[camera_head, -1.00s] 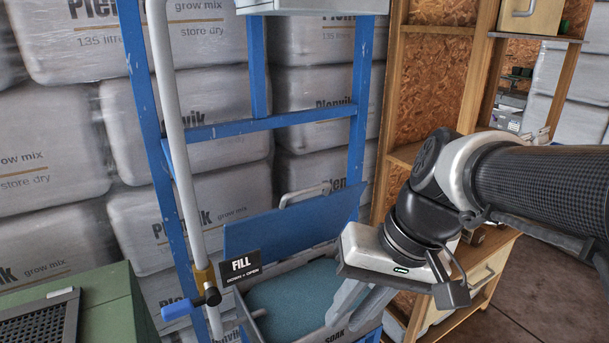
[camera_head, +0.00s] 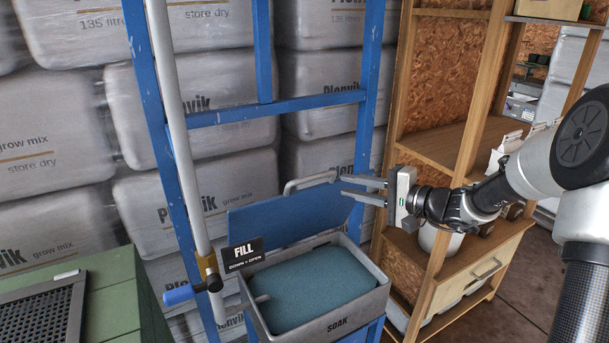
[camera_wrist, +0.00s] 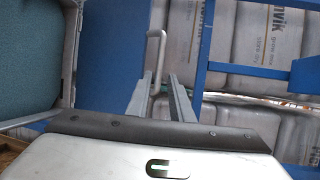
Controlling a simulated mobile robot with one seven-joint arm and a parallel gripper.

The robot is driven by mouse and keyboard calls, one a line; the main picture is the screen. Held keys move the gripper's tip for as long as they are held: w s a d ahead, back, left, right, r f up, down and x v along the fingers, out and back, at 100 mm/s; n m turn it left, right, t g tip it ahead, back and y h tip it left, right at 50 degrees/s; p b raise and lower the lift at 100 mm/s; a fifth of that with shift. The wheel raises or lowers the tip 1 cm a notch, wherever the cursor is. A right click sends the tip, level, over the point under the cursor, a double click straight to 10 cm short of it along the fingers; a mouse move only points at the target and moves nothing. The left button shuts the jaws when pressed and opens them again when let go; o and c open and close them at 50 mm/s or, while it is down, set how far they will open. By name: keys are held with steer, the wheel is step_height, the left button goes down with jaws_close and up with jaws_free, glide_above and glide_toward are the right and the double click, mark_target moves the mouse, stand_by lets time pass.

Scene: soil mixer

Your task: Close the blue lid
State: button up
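The blue lid (camera_head: 290,212) stands raised and tilted back behind the SOAK tub (camera_head: 368,302), which holds blue-green contents. A grey bar handle (camera_head: 308,182) runs along the lid's upper edge. My gripper (camera_head: 342,186) is to the right of the lid, pointing left, with its two fingers apart near the handle's right end. In the wrist view, the lid (camera_wrist: 108,60) is left of centre and the handle (camera_wrist: 155,40) reaches down toward the gap between my fingers (camera_wrist: 160,76). I cannot tell whether they touch it.
A FILL sign (camera_head: 244,255) and a blue-handled lever (camera_head: 184,294) are at the tub's left. A blue frame (camera_head: 262,112) rises behind the tub. A wooden shelf unit (camera_head: 440,145) stands close on the right, behind my arm. A green box (camera_head: 110,290) is at lower left.

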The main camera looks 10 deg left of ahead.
steer(key=p+x, duration=0.2)
steer(key=x, duration=1.4)
steer(key=shift+a+f+p, duration=0.1)
steer(key=shift+p, duration=0.25)
jaws_close()
